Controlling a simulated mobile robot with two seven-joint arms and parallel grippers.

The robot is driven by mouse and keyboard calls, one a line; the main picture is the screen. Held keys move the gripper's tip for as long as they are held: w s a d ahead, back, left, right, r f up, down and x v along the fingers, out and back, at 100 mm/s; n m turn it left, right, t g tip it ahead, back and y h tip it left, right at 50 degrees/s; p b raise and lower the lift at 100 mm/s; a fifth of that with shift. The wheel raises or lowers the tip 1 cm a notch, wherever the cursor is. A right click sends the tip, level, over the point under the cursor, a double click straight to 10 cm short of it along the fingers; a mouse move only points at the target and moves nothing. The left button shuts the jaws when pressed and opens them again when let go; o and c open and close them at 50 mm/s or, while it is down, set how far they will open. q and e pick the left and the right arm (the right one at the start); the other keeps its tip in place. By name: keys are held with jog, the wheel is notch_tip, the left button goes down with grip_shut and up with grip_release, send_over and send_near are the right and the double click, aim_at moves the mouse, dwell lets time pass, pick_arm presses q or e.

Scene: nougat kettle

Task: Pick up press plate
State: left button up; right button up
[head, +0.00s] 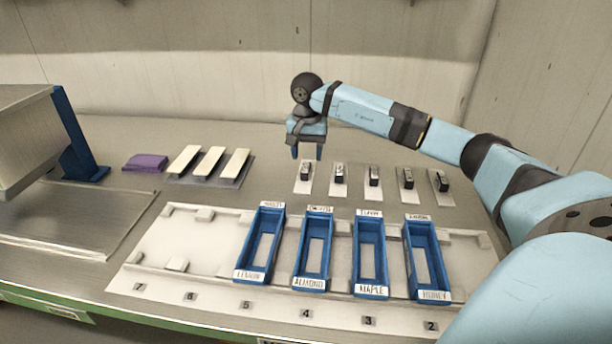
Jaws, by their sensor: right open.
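Several narrow white plates with dark grips on top stand in a row behind the blue moulds; they look like the press plates. The leftmost press plate (304,188) is nearest my right gripper. The others in the row include a second plate (338,189) and the far-right plate (442,189). My right gripper (307,155) points down with its blue fingers apart and nothing between them. It appears above or just behind the leftmost plate, with a visible gap to its grip; the exact height is hard to tell. My left gripper is out of view.
Several blue moulds, including the LEMON mould (245,274) and HONEY mould (434,296), stand in a white numbered tray (150,262), whose left part is free of moulds. Cream bars (210,162) and a purple cloth (145,162) lie left. A large machine (28,135) stands far left.

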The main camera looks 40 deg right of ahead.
aim_at(306, 167)
jog(key=f, duration=0.5)
jog(key=shift+w+f, duration=0.35)
grip_shut()
